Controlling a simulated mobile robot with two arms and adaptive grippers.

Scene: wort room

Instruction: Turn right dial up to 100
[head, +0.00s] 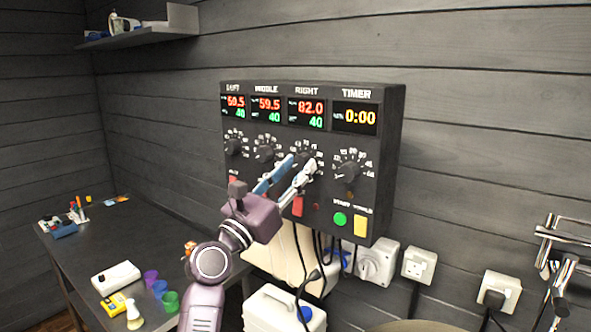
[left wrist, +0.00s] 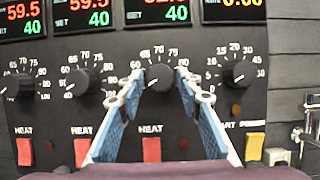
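The control box (head: 232,180) on the wall has dials labelled left, middle, right and timer. The right dial (left wrist: 160,77) is a round black knob with a white pointer mark toward the lower left of its scale. The right display (head: 306,113) reads 82.0 in red and 40 in green. My left gripper (head: 302,160) is at the right dial and partly hides it in the head view. In the left wrist view its blue-padded fingers (left wrist: 159,78) stand apart on either side of the knob. I cannot tell whether they touch it. My right gripper is not in view.
The middle dial (left wrist: 77,82) and timer dial (left wrist: 240,74) sit close on both sides. Red heat switches (left wrist: 151,149) and a green start button (head: 340,219) lie below. A dark table (head: 150,232) with cups stands at the left.

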